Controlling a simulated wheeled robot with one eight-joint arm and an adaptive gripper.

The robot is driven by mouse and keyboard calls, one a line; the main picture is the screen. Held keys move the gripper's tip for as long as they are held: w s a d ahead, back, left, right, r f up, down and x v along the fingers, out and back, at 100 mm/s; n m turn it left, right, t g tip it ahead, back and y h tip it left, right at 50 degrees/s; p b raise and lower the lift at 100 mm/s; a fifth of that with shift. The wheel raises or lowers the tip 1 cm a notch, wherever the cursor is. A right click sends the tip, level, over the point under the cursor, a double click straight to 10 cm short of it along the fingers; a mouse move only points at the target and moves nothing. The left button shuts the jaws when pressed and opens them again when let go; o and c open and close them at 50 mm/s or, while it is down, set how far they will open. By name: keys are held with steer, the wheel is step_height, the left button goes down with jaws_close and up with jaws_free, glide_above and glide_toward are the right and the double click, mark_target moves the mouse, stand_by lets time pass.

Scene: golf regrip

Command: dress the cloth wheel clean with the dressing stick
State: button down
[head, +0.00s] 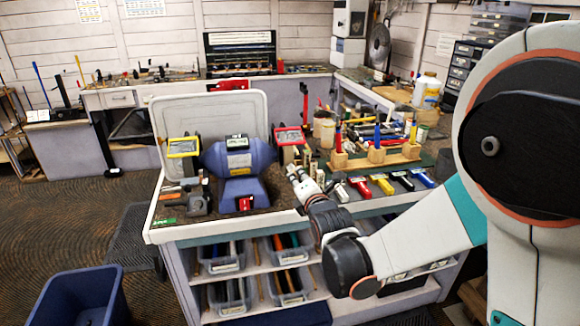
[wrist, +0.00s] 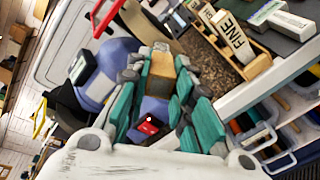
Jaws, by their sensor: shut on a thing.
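My gripper (head: 303,184) is just right of the blue bench grinder (head: 240,165). In the wrist view its teal-padded fingers (wrist: 160,80) are shut on a tan block-like stick (wrist: 161,70), which looks like the dressing stick. The stick's pale end points away from my wrist. A brown wheel (head: 290,155), probably the cloth wheel, sits under a red-framed guard on the grinder's right side. It also shows beyond the stick in the wrist view (wrist: 138,22). I cannot tell whether stick and wheel touch. The grinder's red switch (head: 245,203) faces front.
A yellow-framed guard (head: 184,147) covers the grinder's left wheel. Colored-handled tools (head: 381,184) lie on the bench to the right, near wooden tool blocks (head: 377,157). A stick marked FINE (wrist: 232,36) lies close by. Bins (head: 228,297) fill the shelf below.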

steer(key=shift+w+a, duration=0.1)
steer(key=shift+w, duration=0.35)
stand_by(0.7)
steer(key=shift+w+d+b, duration=0.1)
steer(key=shift+d+b, duration=0.2)
steer(key=shift+d, duration=0.1)
stand_by(0.6)
steer(key=shift+a, duration=0.4)
stand_by(0.5)
steer(key=shift+d+b, duration=0.4)
stand_by(0.6)
steer(key=shift+a, duration=0.45)
stand_by(0.4)
steer(key=shift+d, duration=0.25)
steer(key=shift+s, duration=0.2)
steer(key=shift+f+b+v, duration=0.15)
steer(key=shift+b+v, duration=0.05)
steer(key=shift+v, duration=0.6)
steer(key=shift+f+b+v, duration=0.1)
steer(key=shift+b+v, duration=0.05)
steer(key=shift+v, duration=0.65)
steer(key=shift+s, duration=0.15)
